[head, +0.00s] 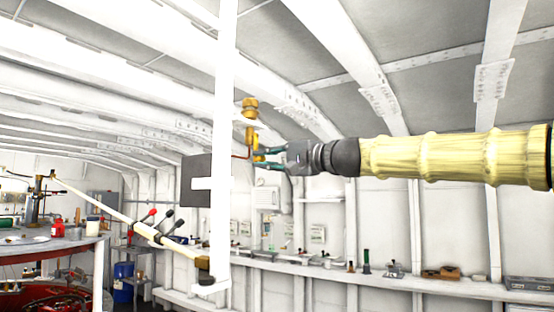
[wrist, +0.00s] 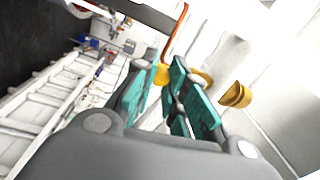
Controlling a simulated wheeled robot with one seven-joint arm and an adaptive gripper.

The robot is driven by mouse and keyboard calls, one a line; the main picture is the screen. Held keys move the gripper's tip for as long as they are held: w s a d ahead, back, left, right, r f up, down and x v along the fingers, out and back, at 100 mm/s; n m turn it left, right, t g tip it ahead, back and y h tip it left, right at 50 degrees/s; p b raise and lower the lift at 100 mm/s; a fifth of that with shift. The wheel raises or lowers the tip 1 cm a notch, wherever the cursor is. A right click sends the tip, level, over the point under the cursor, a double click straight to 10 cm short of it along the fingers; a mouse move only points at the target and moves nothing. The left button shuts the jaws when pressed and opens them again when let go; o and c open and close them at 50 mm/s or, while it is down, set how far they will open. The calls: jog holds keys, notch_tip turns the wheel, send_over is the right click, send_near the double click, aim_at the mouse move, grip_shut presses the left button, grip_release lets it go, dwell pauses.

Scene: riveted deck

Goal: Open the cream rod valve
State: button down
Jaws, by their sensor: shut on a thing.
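My gripper (head: 262,158) reaches in from the right in the head view, its teal fingers closed around a brass valve fitting (head: 250,136) beside the white post. In the wrist view the fingers (wrist: 172,88) are shut on part of this brass fitting (wrist: 163,72), which they partly hide. A thin orange rod runs up from it. A brass knob (head: 250,104) sits just above; a brass piece (wrist: 236,95) also shows right of the fingers. A long cream rod (head: 130,222) slants down to a brass end behind the post. I cannot tell whether it joins the gripped fitting.
A white post (head: 224,120) stands close left of my gripper. A dark grey panel (head: 196,180) is behind it. A wall shelf (head: 375,275) with small items runs along the right. A round table (head: 60,243) and a blue drum (head: 123,282) are at the left.

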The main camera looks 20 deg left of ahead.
dwell(0.4)
jog(key=c, duration=1.4)
grip_release()
jog(key=shift+o, duration=0.2)
jog(key=v, duration=1.2)
jog(key=shift+f, duration=0.15)
